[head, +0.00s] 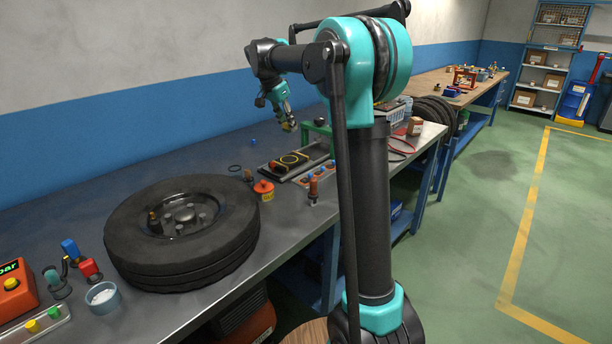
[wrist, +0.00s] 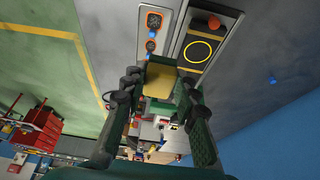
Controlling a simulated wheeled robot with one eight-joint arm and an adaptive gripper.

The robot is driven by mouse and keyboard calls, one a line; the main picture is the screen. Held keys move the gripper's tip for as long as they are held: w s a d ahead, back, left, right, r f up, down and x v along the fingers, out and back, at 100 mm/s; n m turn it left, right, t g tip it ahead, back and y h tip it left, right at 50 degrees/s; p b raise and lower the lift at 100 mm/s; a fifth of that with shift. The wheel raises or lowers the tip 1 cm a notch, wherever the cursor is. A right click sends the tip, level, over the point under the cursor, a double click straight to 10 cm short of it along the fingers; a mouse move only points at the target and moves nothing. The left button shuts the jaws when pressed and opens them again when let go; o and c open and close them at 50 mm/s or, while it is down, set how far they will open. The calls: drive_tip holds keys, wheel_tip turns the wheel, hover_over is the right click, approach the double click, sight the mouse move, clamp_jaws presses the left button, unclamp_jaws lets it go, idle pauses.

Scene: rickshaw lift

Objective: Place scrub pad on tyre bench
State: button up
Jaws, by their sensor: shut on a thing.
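My gripper (head: 288,123) is raised above the tyre bench (head: 215,152), out over its back part. It is shut on the scrub pad, a small yellow and green block (wrist: 160,82) between the fingertips in the wrist view. In the head view the pad is too small to make out clearly. The tyre bench is a long grey metal-topped bench along the wall. A black tyre (head: 150,262) lies flat on its left part. The pad is in the air, apart from the bench top.
Below and near my gripper are a dark tray with a yellow ring (head: 292,161), an orange-red pot (head: 264,190), a holder with small parts (head: 314,190) and a green stand (head: 318,132). Bare bench top lies behind the tyre. An orange box (head: 14,290) sits far left.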

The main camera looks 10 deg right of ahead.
hover_over(298, 196)
drive_tip(key=a, duration=0.1)
drive_tip(key=f, duration=1.5)
drive_tip(key=s+f, duration=0.1)
drive_tip(key=f, duration=0.5)
drive_tip(key=shift+a+f, duration=0.15)
drive_tip(key=shift+f, duration=0.15)
drive_tip(key=shift+f, duration=0.15)
drive_tip(key=o, duration=1)
drive_tip(key=shift+o, duration=0.2)
drive_tip(key=v, duration=1.2)
